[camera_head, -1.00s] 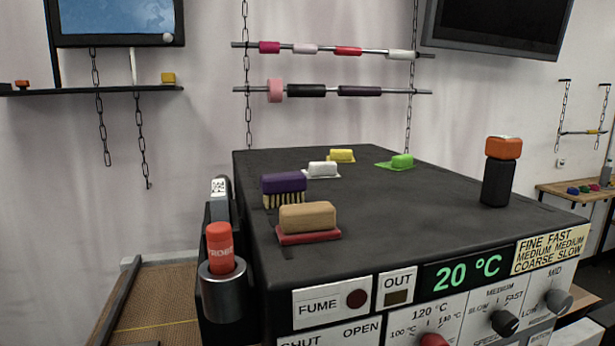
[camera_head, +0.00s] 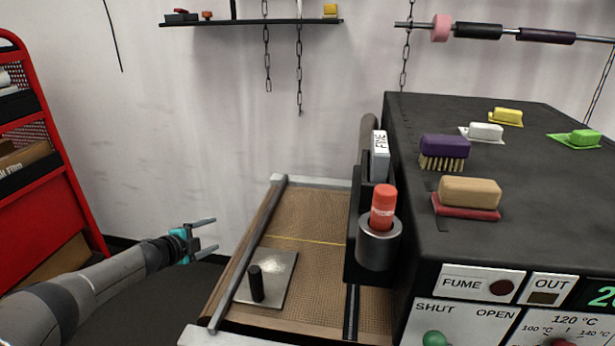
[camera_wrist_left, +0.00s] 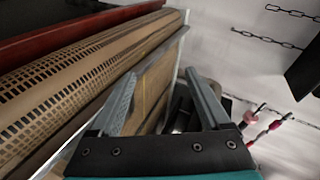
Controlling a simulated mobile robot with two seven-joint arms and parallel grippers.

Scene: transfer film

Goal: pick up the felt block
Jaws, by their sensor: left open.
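A tan block (camera_head: 469,192) on a red pad, which looks like the felt block, lies on the near left corner of the black machine top (camera_head: 540,225). A purple brush (camera_head: 445,146) with pale bristles stands just behind it. My left gripper (camera_head: 214,234) is open and empty, well left of the block and lower, beside the mesh conveyor. In the left wrist view its open fingers (camera_wrist_left: 160,78) have nothing between them, and the block does not show there. My right gripper is not in view.
A holder with a red-capped bottle (camera_head: 383,207) is fixed on the machine's left side, between my left gripper and the block. A metal plate with a black knob (camera_head: 256,284) lies on the conveyor (camera_head: 300,222). White, yellow and green blocks sit farther back.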

